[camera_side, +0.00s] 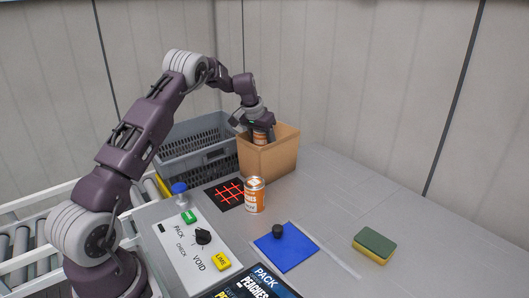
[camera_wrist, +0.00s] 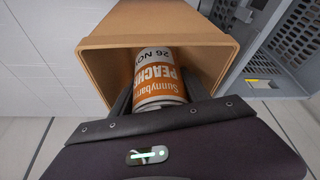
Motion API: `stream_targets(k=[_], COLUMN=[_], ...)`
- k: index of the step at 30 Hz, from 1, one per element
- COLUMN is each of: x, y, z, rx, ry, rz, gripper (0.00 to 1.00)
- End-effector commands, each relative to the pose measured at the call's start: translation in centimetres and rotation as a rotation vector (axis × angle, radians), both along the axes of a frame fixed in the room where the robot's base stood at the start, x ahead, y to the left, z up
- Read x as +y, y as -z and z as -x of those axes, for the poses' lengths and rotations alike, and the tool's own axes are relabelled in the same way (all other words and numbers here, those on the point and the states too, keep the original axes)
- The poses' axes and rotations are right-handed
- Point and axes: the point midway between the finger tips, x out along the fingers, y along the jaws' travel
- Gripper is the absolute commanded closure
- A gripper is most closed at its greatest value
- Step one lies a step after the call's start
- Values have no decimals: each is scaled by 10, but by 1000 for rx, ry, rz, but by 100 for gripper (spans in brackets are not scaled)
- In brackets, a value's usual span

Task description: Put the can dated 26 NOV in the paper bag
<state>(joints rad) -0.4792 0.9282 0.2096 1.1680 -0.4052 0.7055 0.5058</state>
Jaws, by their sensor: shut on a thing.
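A can (camera_wrist: 158,80) with an orange and white label is in my gripper; the label reads "26 NOV", "PEACHES" and "Sunnybarn" in the wrist view. In the side view this can (camera_side: 260,137) shows at the mouth of the brown paper bag (camera_side: 268,160). The bag also shows in the wrist view (camera_wrist: 110,42), its opening around the can. My gripper (camera_side: 259,128) is shut on the can, with its fingertips (camera_wrist: 158,92) partly inside the bag opening. The bag's floor is hidden.
A second orange and white can (camera_side: 254,195) stands beside a black pad with a red grid (camera_side: 228,194). A grey crate (camera_side: 190,150) is left of the bag.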

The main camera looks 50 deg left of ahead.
Motion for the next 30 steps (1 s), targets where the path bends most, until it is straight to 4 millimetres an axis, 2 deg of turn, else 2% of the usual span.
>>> stream_targets(k=[2,5,26,27,28,30], x=[-1,0,0,-1,0,0], y=[16,24,36,37,37,37], z=[0,0,0,0,0,0], rx=[2,0,-1,1,1,1], ry=[0,0,0,0,0,0], rz=[3,1,1,1,1,1], gripper=[100,100,100,42,37,37])
